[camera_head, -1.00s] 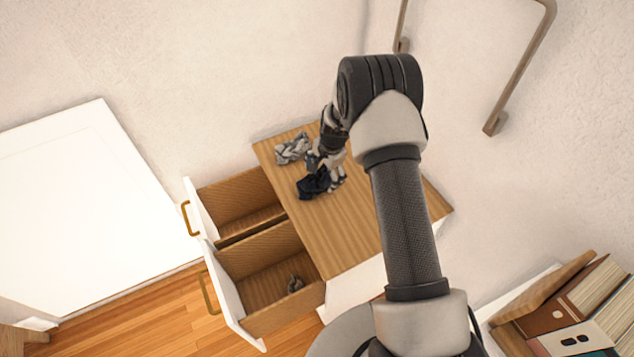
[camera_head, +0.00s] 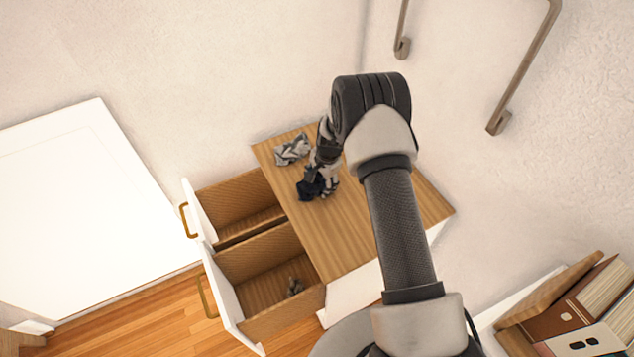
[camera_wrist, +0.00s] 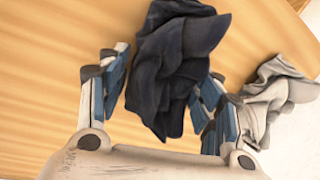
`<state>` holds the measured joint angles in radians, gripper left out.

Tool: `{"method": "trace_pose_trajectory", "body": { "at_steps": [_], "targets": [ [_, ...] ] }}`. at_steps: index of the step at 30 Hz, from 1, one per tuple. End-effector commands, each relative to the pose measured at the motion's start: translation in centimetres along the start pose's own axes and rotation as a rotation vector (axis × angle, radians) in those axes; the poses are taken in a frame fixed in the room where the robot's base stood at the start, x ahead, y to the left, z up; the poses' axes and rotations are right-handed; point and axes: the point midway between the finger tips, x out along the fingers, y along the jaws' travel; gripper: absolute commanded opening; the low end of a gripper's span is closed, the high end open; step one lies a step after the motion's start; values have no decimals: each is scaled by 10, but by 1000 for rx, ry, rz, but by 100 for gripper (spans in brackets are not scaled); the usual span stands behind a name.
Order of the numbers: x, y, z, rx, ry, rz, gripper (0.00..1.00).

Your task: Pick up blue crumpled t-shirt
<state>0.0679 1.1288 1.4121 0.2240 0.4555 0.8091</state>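The blue crumpled t-shirt (camera_head: 311,188) is a dark navy heap on the wooden top of the drawer cabinet (camera_head: 345,235), near its open-drawer side. In the wrist view the t-shirt (camera_wrist: 170,65) fills the space between the two fingers and reaches beyond them. My gripper (camera_wrist: 160,90) is open, its blue-padded fingers on either side of the cloth. I cannot tell whether both pads touch it. In the head view my gripper (camera_head: 322,180) is right at the shirt and hides part of it.
A grey crumpled cloth (camera_head: 292,149) lies close by on the cabinet top; it is behind the right finger in the wrist view (camera_wrist: 275,95). Two drawers stand open at the left, the nearer one (camera_head: 265,285) holding a small dark object (camera_head: 294,286). Books (camera_head: 585,310) stand at lower right.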

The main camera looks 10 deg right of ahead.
Motion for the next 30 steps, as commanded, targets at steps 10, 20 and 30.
{"method": "trace_pose_trajectory", "body": {
  "at_steps": [10,20,30],
  "targets": [
    [0,1,0,0,-1,1,32],
    [-4,-1,0,0,0,0,32],
    [-59,-12,-1,0,3,-4,32]
  ]
}}
